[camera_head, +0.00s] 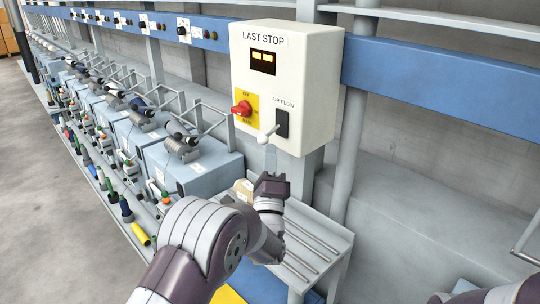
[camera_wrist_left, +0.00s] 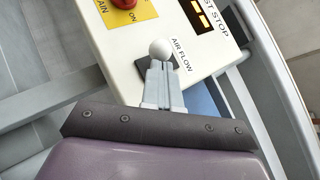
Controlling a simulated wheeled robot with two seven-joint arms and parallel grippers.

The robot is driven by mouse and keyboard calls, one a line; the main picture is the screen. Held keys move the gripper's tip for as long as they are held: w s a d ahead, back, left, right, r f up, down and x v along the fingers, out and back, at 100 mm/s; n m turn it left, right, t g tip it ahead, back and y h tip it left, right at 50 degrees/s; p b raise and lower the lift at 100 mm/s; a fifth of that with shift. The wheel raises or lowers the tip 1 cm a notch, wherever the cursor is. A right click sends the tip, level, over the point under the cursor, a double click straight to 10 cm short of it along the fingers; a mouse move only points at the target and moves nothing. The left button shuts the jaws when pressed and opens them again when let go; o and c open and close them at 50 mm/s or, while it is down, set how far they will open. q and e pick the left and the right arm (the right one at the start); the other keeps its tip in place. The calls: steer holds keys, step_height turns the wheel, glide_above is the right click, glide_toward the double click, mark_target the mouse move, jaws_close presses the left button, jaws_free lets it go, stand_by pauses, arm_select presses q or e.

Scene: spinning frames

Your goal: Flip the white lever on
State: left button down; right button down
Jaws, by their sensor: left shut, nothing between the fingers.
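The white lever (camera_head: 266,134) sticks out from a black plate (camera_head: 282,124) beside the words AIR FLOW on a cream control box (camera_head: 315,75). Its handle points out and down to the left. In the left wrist view its white ball end (camera_wrist_left: 160,49) shows right at my fingertips. My left gripper (camera_head: 270,150) is just below the lever, pointing up at it. In the left wrist view its fingers (camera_wrist_left: 161,66) are together with nothing between them. I cannot tell whether they touch the ball. The fingers hide part of the black plate there. My right gripper is out of view.
A red knob (camera_head: 242,108) on a yellow plate (camera_head: 253,100) is left of the lever. A grey slatted shelf (camera_head: 318,243) lies below the box. A blue rail (camera_head: 440,82) runs right, and rows of spinning machinery (camera_head: 200,165) fill the left.

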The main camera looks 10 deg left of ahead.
mark_target(265, 140)
arm_select(q)
steer(key=shift+s+r, duration=0.1)
steer(key=shift+r, duration=0.1)
steer(key=shift+s+a+r+m+g+h+p, duration=0.15)
steer(key=shift+r+m+g+h+p, duration=0.55)
steer(key=shift+m+p, duration=0.5)
steer(key=shift+s+a+r+m+g+h+p, duration=0.15)
steer(key=shift+r+m+g+h+p, duration=0.55)
steer(key=shift+p, duration=0.85)
steer(key=shift+s+a+r+m+g+h+p, duration=0.15)
steer(key=shift+r+m+g+h+p, duration=0.35)
steer(key=shift+r+m+g+p, duration=0.7)
steer(key=shift+f+t, duration=0.3)
